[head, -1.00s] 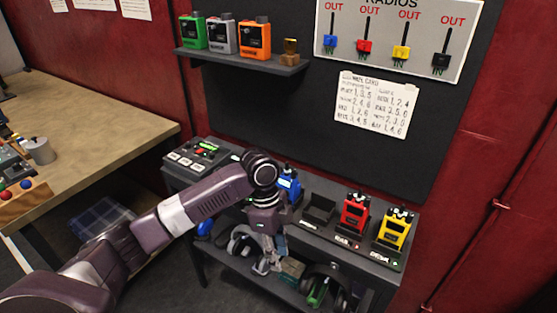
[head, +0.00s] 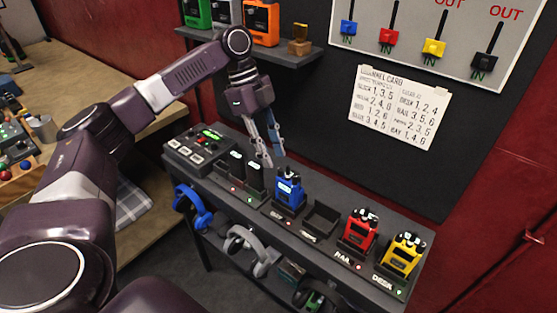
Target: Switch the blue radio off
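The blue radio (head: 289,191) stands upright in a slot of the dark charging shelf in the head view, with black knobs on top and a small lit screen. My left gripper (head: 274,159) points down, above and just left of the radio's top, apart from it as far as I can see. Its two fingers show a gap with nothing between them. My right gripper is not in view.
Right of the blue radio are an empty slot (head: 321,218), a red radio (head: 359,231) and a yellow radio (head: 403,254). Black units (head: 255,177) and a button box (head: 200,148) stand left. Headphones (head: 191,208) hang below. A shelf (head: 300,55) overhangs behind.

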